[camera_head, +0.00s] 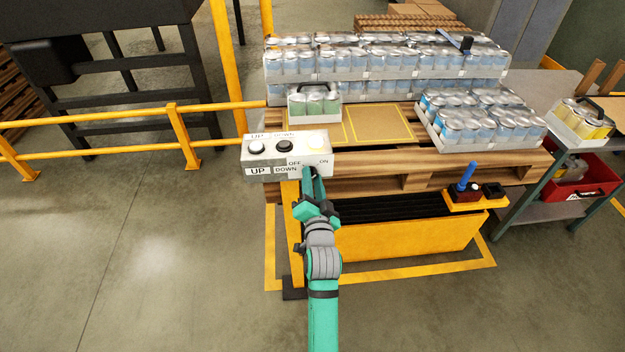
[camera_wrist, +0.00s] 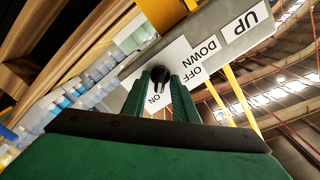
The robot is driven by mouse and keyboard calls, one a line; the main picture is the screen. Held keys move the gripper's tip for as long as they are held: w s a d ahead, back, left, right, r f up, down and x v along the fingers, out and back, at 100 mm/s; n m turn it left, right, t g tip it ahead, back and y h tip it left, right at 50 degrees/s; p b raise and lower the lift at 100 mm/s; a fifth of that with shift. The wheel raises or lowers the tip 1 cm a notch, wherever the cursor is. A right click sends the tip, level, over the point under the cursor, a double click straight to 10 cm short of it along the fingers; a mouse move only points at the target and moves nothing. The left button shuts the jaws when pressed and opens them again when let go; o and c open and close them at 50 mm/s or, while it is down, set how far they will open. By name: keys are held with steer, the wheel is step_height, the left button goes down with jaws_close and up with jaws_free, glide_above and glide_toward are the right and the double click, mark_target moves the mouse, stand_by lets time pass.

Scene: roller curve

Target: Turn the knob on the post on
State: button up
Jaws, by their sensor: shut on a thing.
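The grey control box (camera_head: 262,157) sits on top of a yellow post (camera_head: 291,205). Its front carries UP, DOWN, OFF and ON labels. Its top has a white, a black and a pale yellow button. The black knob (camera_wrist: 161,77) sits between the OFF and ON labels in the wrist view, where the box shows upside down. I cannot tell which way the knob points.
A wooden pallet (camera_head: 400,174) with trays of cans (camera_head: 385,62) stands behind the box on a yellow lift. A yellow shelf (camera_head: 478,200) holds a blue-handled tool at right. A yellow railing (camera_head: 95,119) runs left. The floor at front left is clear.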

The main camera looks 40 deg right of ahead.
stand_by(0.3)
steer(key=o, duration=0.7)
steer(key=shift+s, duration=0.1)
steer(key=v, duration=1)
steer(key=shift+s+a, duration=0.25)
steer(key=shift+s, duration=0.05)
steer(key=shift+f, duration=0.1)
